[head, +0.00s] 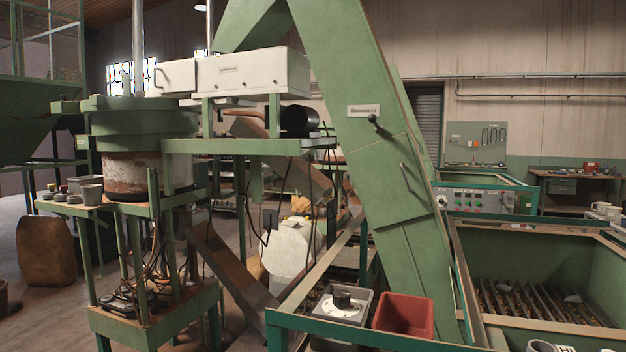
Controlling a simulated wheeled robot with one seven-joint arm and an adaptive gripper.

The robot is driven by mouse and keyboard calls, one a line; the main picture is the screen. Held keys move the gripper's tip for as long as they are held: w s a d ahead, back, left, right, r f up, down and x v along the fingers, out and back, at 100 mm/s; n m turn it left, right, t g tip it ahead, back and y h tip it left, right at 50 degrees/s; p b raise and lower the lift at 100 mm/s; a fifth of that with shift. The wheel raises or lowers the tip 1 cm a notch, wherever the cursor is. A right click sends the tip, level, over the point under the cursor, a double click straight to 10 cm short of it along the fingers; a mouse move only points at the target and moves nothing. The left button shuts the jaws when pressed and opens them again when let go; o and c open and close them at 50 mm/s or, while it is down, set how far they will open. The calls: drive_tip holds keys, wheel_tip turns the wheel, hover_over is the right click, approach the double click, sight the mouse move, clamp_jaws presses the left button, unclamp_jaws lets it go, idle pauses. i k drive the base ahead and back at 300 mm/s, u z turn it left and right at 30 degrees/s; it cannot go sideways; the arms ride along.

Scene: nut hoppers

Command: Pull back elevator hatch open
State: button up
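The elevator is a tall green slanted casing (340,60) that runs from the top middle down to the lower right. On its face is a rectangular hatch panel (388,185) with a thin upright handle (405,178). The panel looks flush with the casing, so the hatch appears closed. A dark knob or latch (374,121) sits just above the panel, beside a small label plate (363,111). My gripper is not in the head view.
A green hopper (560,260) with a slatted floor stands at the right. Green machinery (140,120) fills the left. A control panel (478,200) stands behind.

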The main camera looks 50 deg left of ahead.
sight(389, 177)
drive_tip(key=u, duration=1.45)
